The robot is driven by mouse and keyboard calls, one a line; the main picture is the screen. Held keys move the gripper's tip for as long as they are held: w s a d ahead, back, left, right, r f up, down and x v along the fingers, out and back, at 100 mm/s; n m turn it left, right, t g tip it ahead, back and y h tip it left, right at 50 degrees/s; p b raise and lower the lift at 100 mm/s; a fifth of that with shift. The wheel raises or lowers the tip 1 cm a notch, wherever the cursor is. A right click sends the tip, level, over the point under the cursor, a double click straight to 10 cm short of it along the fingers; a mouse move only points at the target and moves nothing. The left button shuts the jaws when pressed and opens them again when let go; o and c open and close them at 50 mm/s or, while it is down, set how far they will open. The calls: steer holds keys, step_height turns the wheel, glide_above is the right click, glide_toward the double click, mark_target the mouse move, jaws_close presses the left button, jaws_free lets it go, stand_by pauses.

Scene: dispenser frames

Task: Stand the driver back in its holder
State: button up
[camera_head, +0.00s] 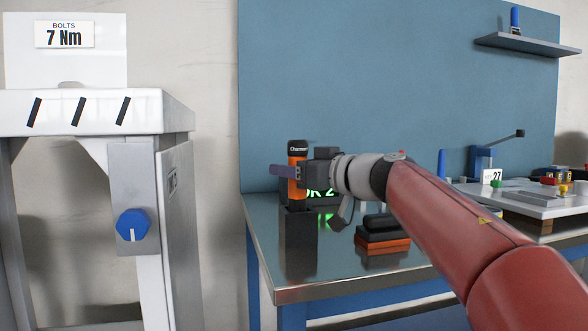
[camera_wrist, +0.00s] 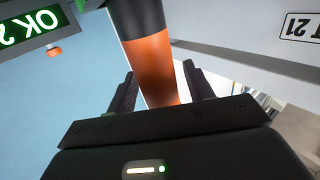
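The driver (camera_head: 297,172) is orange and black and stands upright at the left end of the bench. Its lower end meets the top of a dark block-shaped holder (camera_head: 299,240); how deep it sits in it is hard to tell. My gripper (camera_head: 293,171) reaches in from the right at the driver's upper body. In the wrist view the driver (camera_wrist: 152,65) passes between the two fingers of my gripper (camera_wrist: 158,85), with a narrow gap on each side. The fingers look open around it. The holder is not visible in the wrist view.
A green-lit display (camera_head: 322,192) stands behind the driver. Black and orange stacked items (camera_head: 382,238) lie on the bench (camera_head: 345,272) beneath my arm. A white stand (camera_head: 95,112) with a blue knob (camera_head: 132,225) is at left. A blue panel (camera_head: 370,80) rises behind.

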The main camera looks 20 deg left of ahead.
steer(key=shift+r, duration=0.15)
steer(key=shift+s+d, duration=0.1)
steer(key=shift+d, duration=0.2)
steer(key=v, duration=1.1)
steer(key=shift+d, duration=0.15)
steer(key=shift+s+r, duration=0.1)
steer(key=shift+s, duration=0.05)
